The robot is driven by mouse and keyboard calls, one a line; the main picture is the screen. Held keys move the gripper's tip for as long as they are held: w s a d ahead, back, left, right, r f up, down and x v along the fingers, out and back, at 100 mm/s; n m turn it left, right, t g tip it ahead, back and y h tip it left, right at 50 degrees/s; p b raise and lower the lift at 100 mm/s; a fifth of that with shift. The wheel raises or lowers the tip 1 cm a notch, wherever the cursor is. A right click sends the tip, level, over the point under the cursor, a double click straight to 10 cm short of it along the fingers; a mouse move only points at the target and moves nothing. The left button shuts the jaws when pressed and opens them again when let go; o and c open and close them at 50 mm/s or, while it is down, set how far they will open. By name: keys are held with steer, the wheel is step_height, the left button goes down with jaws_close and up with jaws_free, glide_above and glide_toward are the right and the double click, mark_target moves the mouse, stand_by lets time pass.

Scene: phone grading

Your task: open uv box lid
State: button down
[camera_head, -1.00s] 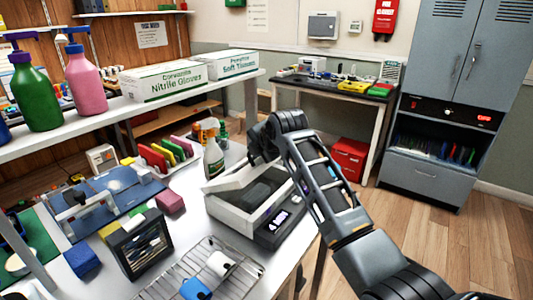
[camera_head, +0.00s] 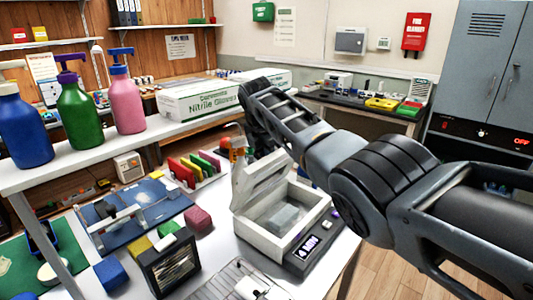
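The UV box (camera_head: 243,229) is a white box with a dark front panel and a lit display, on the white bench right of centre. Its white lid (camera_head: 262,180) stands raised and steeply tilted at the left-back side, so the inside shows. A grey block-like object (camera_head: 283,217) lies inside. My arm reaches from the right over the box and bends down at the lid's far side. My gripper (camera_head: 262,143) is at the lid's upper edge, mostly hidden behind it. I cannot tell if it touches the lid, and its fingers do not show clearly.
Coloured upright holders (camera_head: 192,170) stand left of the lid. A shelf with pump bottles (camera_head: 77,110) and a glove box (camera_head: 198,101) runs above the bench at left.

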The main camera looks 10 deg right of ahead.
steer(key=shift+w+a+f, duration=0.1)
steer(key=shift+a+f, duration=0.05)
steer(key=shift+a, duration=0.05)
stand_by(0.4)
steer(key=c, duration=1.4)
jaws_free()
steer(key=shift+c, duration=0.2)
steer(key=v, duration=0.6)
steer(key=shift+a, duration=0.1)
steer(key=shift+v, duration=0.9)
